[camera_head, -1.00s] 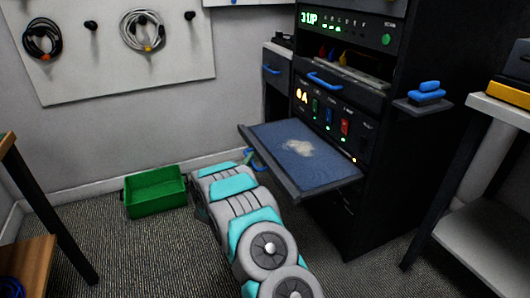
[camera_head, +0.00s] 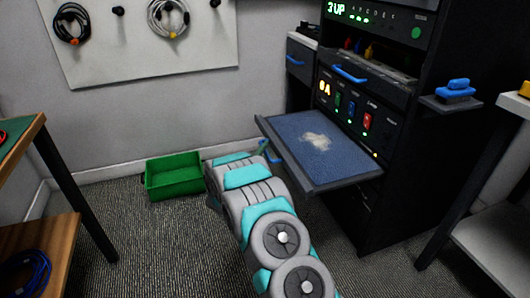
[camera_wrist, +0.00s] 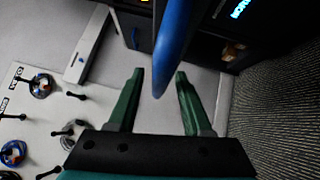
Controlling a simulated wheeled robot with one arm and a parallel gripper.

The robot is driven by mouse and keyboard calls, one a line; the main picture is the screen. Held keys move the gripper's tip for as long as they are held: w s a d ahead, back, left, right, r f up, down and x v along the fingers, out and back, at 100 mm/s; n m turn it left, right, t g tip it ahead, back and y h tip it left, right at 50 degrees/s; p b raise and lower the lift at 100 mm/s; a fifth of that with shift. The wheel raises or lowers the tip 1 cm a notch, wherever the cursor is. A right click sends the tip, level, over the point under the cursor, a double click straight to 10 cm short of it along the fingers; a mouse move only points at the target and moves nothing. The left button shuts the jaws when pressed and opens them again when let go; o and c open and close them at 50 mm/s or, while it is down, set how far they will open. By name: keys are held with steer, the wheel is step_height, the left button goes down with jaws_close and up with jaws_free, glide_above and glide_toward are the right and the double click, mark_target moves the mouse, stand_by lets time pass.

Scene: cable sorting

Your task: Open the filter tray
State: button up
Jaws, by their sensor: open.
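The filter tray (camera_head: 278,148) sticks far out of the black rack in the head view. Its blue filter pad (camera_head: 300,128) carries a patch of pale dust (camera_head: 316,140). A blue handle (camera_head: 264,151) shows at the tray's left front edge, partly behind my arm. In the wrist view my gripper (camera_wrist: 158,76) is open, with two green fingers apart and nothing gripped. A blue bar (camera_wrist: 174,45), which looks like the tray handle, hangs close to the fingertips, between them in the picture. I cannot tell whether it touches them. My arm hides the gripper in the head view.
A green bin (camera_head: 174,177) stands on the carpet left of my arm. The rack (camera_head: 420,150) has another blue-handled drawer (camera_head: 350,74) above the tray and a side shelf with a blue brush-like item (camera_head: 457,88). Tables flank both sides. Cables hang on a wall board (camera_head: 120,50).

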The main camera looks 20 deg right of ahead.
steer(key=shift+a, duration=0.1)
steer(key=v, duration=0.7)
steer(key=shift+s+b, duration=0.35)
steer(key=shift+a, duration=0.15)
steer(key=a+r+m+g+y, duration=0.1)
steer(key=a+r+m+y, duration=0.3)
steer(key=a+y, duration=0.6)
steer(key=s+a+r+g+y, duration=0.45)
steer(key=s+a, duration=0.25)
steer(key=s, duration=0.5)
steer(key=s+d+r+m+g, duration=0.1)
steer(key=s+d+m+g, duration=0.1)
steer(key=s, duration=1.2)
steer(key=s+d+r+m+g, duration=0.2)
steer(key=s+d+g, duration=0.1)
steer(key=s, duration=1.2)
steer(key=s+d+r+m+g, duration=0.1)
steer(key=s+g, duration=0.4)
steer(key=s, duration=0.9)
steer(key=shift+s+d+r+m+h, duration=0.3)
steer(key=shift+s+d+m+h, duration=0.1)
steer(key=shift+d+m, duration=0.4)
